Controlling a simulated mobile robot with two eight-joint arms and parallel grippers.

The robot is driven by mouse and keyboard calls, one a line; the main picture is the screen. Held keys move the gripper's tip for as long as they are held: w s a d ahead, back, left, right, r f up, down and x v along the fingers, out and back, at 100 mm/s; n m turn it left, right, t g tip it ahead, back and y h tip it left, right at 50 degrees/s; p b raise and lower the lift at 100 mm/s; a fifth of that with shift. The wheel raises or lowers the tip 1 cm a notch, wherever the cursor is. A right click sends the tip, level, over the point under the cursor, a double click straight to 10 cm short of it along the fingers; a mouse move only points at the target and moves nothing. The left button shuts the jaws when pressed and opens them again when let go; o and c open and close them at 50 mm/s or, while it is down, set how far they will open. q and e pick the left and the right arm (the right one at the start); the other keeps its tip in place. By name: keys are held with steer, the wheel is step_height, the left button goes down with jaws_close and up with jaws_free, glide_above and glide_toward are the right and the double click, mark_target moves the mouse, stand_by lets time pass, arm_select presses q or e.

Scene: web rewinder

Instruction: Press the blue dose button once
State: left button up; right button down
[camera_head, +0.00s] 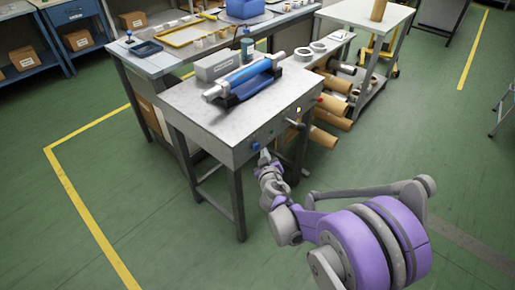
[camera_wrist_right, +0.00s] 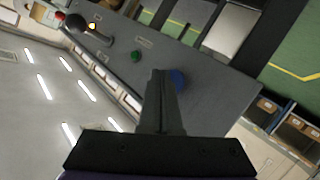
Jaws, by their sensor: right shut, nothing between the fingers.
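The blue dose button (camera_head: 255,147) sits on the front panel of the grey machine table, near its left corner. It also shows in the right wrist view (camera_wrist_right: 178,79), where the finger tips cover its left edge. My right gripper (camera_head: 264,154) is shut and empty, close in front of the panel beside the button. In the right wrist view its closed fingers (camera_wrist_right: 158,73) point at the panel, just left of the button's middle. I cannot tell whether they touch it. My left gripper is out of view.
A green button (camera_wrist_right: 136,56), a dark knob on a lever (camera_wrist_right: 78,22) and a red button (camera_wrist_right: 60,16) are on the same panel. A blue roller (camera_head: 246,75) lies on the table top. Brown rolls (camera_head: 328,116) stick out at the right. Green floor in front is clear.

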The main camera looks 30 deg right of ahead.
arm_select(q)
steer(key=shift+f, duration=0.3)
arm_select(e)
steer(key=s, duration=0.1)
steer(key=s+d, duration=0.1)
steer(key=s, duration=0.1)
steer(key=s+d, duration=0.1)
steer(key=shift+s, duration=0.3)
steer(key=shift+a, duration=0.1)
stand_by(0.6)
steer(key=s+a+f+g+y, duration=0.1)
steer(key=s+a+g+y, duration=0.3)
steer(key=s, duration=0.6)
steer(key=s+a+f+m+g, duration=0.1)
steer(key=s+a+g, duration=0.1)
steer(key=s+a, duration=0.55)
steer(key=s+a+f+g+y, duration=0.1)
steer(key=s+a+g, duration=0.25)
steer(key=s, duration=0.75)
arm_select(q)
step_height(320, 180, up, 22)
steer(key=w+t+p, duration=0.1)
steer(key=p, duration=1.7)
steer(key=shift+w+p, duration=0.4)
arm_select(e)
step_height(320, 180, up, 22)
steer(key=w+t, duration=0.1)
steer(key=w, duration=0.1)
